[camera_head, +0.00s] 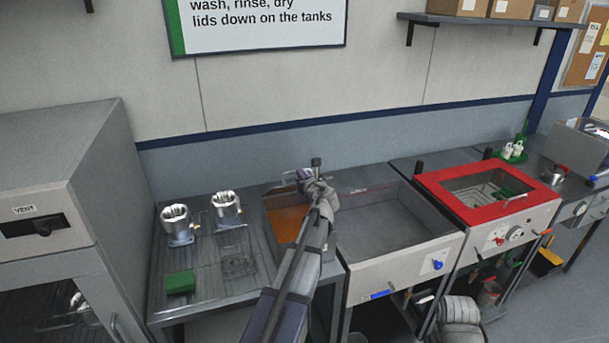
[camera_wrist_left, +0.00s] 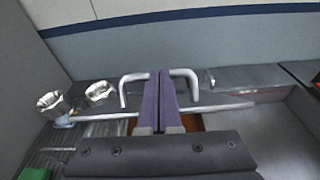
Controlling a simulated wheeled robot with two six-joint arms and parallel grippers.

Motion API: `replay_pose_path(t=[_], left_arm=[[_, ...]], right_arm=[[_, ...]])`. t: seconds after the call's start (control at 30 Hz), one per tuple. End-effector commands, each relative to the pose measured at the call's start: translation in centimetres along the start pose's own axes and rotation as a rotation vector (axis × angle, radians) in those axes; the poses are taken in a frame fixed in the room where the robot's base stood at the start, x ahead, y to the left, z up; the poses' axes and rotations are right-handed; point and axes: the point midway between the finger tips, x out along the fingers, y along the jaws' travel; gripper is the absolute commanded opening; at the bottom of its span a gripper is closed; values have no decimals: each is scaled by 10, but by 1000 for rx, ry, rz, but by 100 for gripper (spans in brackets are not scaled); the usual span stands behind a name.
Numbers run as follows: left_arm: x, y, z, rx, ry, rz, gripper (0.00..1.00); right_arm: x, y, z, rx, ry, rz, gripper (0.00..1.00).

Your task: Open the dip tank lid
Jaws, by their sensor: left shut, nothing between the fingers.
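The dip tank with orange liquid (camera_head: 283,226) is left of centre in the head view; the liquid shows, so its opening is at least partly uncovered. My left arm crosses its right side. My left gripper (camera_head: 314,178) is over the tank's back part. In the left wrist view its fingers (camera_wrist_left: 165,75) are shut and empty, in front of a pale U-shaped handle (camera_wrist_left: 185,73). A thin pale edge (camera_wrist_left: 95,117), probably the lid's, runs across behind the fingers. I cannot tell whether the fingers touch the handle. The lid's exact tilt is hidden. My right gripper is not in view.
Two metal housings (camera_head: 177,224), a wire basket (camera_head: 237,260) and a green block (camera_head: 180,283) stand on the left bench. A grey basin (camera_head: 385,225) is right of the tank, then a red-framed unit (camera_head: 440,190). A grey vented cabinet (camera_head: 50,160) stands far left.

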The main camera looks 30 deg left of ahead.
Motion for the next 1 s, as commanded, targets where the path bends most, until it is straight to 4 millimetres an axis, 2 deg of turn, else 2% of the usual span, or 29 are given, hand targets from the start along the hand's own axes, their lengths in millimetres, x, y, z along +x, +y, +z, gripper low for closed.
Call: replay_pose_path(t=[0.03,0.17,0.3,0.53,1.0], left_arm=[[7,-1,14,1,-1,1,0],[25,-1,35,0,-1,2,0],[54,-1,62,0,-1,2,0],[102,0,91,0,-2,2,0],[103,1,89,0,-2,0,0]], right_arm=[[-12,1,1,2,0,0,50],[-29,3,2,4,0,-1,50],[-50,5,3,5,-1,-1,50],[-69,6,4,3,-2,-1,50],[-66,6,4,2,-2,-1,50]])
